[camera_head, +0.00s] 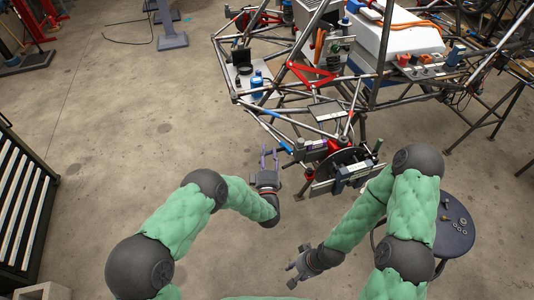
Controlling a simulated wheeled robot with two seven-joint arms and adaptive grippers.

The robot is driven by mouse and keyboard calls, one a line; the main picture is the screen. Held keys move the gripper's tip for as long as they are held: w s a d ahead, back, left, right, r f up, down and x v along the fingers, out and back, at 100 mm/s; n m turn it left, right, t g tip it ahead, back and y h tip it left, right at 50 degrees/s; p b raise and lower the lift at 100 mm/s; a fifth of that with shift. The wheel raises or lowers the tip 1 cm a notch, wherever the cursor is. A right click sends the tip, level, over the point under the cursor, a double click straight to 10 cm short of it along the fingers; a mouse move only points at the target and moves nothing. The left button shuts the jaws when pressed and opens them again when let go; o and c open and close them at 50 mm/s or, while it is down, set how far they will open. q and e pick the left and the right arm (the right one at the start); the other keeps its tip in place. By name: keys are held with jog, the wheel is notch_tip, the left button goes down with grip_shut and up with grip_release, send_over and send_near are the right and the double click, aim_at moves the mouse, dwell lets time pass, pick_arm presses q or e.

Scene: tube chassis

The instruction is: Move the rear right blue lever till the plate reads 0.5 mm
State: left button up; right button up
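A tube chassis (372,92) stands in the upper right, with a round dark disc (345,157) at its near corner. Small flat devices sit by the disc, one on its left (311,148) and one in front of it (353,174). Slim blue parts (287,146) show near the disc; I cannot tell which is the rear right blue lever. Any reading is too small to make out. My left gripper (268,156) points toward the chassis, just left of the disc, fingers apart and empty. My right gripper (291,271) is lower, near the floor's middle, fingers apart and empty.
A round dark stool or table (452,232) with small metal parts stands at the right, by my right arm. A dark rack (22,205) stands at the left edge. Angled chassis tubes stick out near my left gripper. The floor (120,120) at the left is clear.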

pick_arm(q)
jog(key=shift+s, duration=0.1)
jog(key=v, duration=1.1)
jog(key=shift+s, duration=0.4)
jog(key=shift+f, duration=0.1)
jog(key=s+a+f+m+g+h+p, duration=0.2)
jog(key=a+f+m+g+p, duration=0.25)
jog(key=f+g, duration=0.6)
jog(key=s+a+m+g+h+p, duration=0.1)
jog(key=s+g, duration=0.4)
jog(key=s, duration=0.5)
jog(key=s+a+f+m+g+h+p, duration=0.1)
jog(key=s+a+m+g+p, duration=0.1)
jog(key=s, duration=0.9)
jog(key=a+m+g, duration=0.1)
jog(key=g, duration=0.1)
jog(key=shift+a+f+g+h, duration=0.15)
jog(key=shift+f+g+h, duration=0.05)
jog(key=shift+g+h, duration=0.2)
